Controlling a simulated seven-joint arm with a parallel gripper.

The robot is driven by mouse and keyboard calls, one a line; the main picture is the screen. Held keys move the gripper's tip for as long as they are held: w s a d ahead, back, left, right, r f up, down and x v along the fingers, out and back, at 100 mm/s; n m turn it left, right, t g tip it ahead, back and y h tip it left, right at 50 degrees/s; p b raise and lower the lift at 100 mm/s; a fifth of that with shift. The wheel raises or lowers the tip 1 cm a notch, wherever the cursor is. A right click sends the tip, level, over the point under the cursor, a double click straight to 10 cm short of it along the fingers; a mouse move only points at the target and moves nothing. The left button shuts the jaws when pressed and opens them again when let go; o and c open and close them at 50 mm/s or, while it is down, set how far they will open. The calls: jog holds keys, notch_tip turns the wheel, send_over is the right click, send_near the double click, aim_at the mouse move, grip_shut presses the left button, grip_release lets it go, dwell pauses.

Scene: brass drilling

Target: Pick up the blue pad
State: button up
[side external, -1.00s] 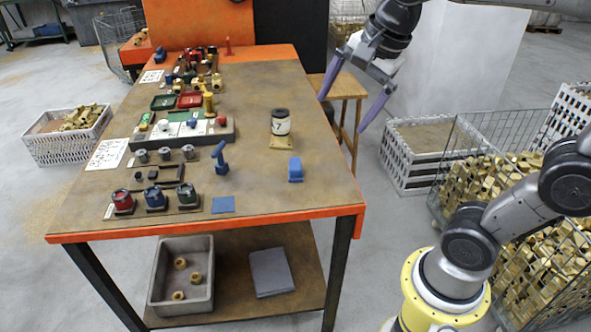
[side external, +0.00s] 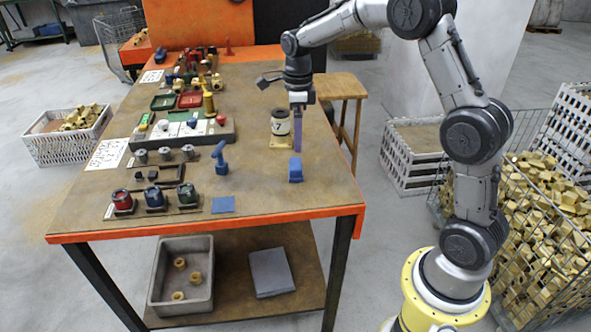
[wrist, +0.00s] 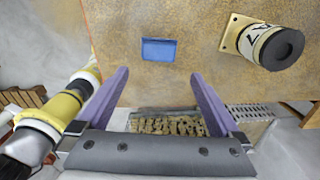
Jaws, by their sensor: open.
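Two blue things could be the pad. A rounded blue block (side external: 295,170) sits near the table's right edge, in front of the canister marked 7. A thin flat blue square (side external: 223,204) lies near the front edge. My gripper (side external: 297,150) is above the table, pointing down, just over the block in the side view. In the wrist view my gripper (wrist: 160,74) is open and empty. A blue rectangle (wrist: 158,50), which matches the block's place, shows just beyond and between its fingertips. The height gap is hard to tell.
The canister (side external: 280,123) stands on a brass-coloured plate behind the block; it also shows in the wrist view (wrist: 275,45). A blue angled tool (side external: 220,158) and several coloured pots (side external: 155,198) are to the left. The tabletop around the block is clear.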

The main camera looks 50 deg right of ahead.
aim_at(295, 163)
jog(key=f, duration=1)
jog(key=shift+w+a+f, duration=0.1)
jog(key=shift+a+f, duration=0.1)
jog(key=shift+a, duration=0.1)
jog(key=c, duration=1.1)
